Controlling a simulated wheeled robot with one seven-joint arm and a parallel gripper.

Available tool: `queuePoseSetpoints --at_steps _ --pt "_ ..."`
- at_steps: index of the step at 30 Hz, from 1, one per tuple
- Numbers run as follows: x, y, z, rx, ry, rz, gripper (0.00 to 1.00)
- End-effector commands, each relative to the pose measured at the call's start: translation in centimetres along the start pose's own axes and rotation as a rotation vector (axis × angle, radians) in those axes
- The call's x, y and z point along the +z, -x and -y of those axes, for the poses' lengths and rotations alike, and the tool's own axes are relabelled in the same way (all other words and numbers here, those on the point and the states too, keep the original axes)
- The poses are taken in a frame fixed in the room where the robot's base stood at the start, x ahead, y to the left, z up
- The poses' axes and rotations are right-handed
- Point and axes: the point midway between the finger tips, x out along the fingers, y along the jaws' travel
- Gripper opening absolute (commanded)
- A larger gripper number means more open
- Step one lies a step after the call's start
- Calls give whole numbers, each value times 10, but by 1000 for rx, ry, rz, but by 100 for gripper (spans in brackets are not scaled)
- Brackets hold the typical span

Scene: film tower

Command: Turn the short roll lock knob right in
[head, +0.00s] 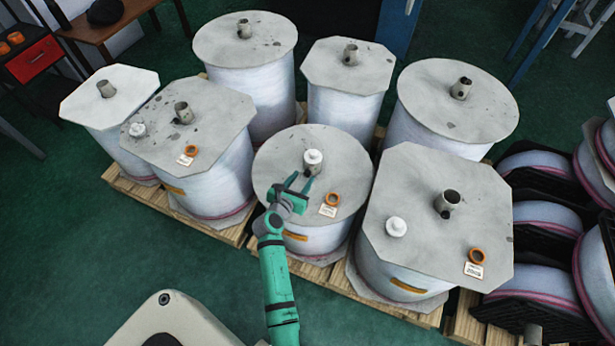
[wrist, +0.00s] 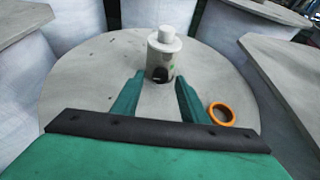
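The short roll is the round-topped film roll (head: 275,170) at the front middle, lower than the rolls beside it. A white lock knob (head: 313,157) sits on the grey core stub at its centre; the knob also shows in the wrist view (wrist: 164,40). The stub (wrist: 161,65) has a dark hole on its near side. My gripper (head: 299,182) is just in front of the stub, above the grey top. Its two green fingers (wrist: 155,92) are apart with nothing between them, the stub beyond their tips. Whether a finger touches the stub is unclear.
An orange ring (head: 333,199) and a label lie on the short roll's top, right of my gripper. Taller rolls stand close on both sides, one with a loose white knob (head: 397,226) on its top (head: 420,190). Green floor (head: 90,250) is clear at front left.

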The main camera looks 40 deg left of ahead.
Motion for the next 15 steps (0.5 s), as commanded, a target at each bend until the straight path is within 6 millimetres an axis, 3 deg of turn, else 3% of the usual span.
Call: queuePoseSetpoints --at_steps 6,15 --pt "0 -25 2 -3 -1 0 40" --pt "0 -31 3 -3 -3 0 40"
